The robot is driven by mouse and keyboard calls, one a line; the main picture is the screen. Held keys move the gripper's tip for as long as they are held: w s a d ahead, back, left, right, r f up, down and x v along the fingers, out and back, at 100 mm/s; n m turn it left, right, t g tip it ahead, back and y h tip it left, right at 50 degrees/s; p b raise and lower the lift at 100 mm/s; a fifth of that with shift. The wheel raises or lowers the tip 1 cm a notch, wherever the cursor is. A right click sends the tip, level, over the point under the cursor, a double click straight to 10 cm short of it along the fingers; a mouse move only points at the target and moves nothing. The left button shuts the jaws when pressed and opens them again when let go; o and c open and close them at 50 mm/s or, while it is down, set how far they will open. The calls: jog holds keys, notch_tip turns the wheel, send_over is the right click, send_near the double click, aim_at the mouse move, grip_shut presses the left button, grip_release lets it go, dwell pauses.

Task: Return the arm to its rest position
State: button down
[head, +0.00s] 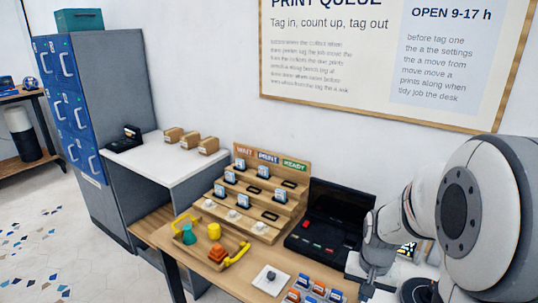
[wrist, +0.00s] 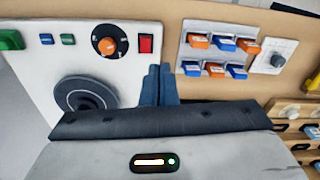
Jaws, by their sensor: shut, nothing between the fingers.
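My arm is at the right of the head view, bent over the right part of the desk. My gripper (head: 368,288) points down there, and its tips are at the lower edge of the picture. In the wrist view the two dark blue fingers (wrist: 160,85) are together with nothing between them. They lie between a white machine panel (wrist: 115,75) and a pale tray (wrist: 201,53) of orange and blue pieces. I cannot tell how high the tips are above the desk.
A stepped wooden rack (head: 262,222) and a black machine (head: 325,222) stand left of my arm. A white square with a grey knob (head: 271,278) is near the front. Blue lockers (head: 70,100) stand far left.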

jog(key=s+a+r+n+t, duration=0.1)
jog(key=s+a+r+n, duration=0.4)
jog(key=s+a+r, duration=0.3)
notch_tip(320, 180, up, 2)
jog(key=shift+s+a+r+t, duration=0.1)
jog(key=shift+s+a+t, duration=0.25)
jog(key=shift+s, duration=0.9)
jog(key=shift+w+d, duration=0.1)
jog(key=w+d+f+m+g, duration=0.2)
jog(key=w+d+f+m, duration=0.4)
jog(key=w+d+f, duration=0.3)
jog(key=shift+w+d+m, duration=0.4)
jog(key=shift+w+d, duration=0.45)
jog(key=shift+d, duration=0.1)
jog(key=shift+f+g, duration=0.1)
jog(key=shift+g, duration=0.15)
notch_tip(320, 180, down, 14)
jog(key=shift+r+b, duration=0.1)
jog(key=shift+b, duration=0.3)
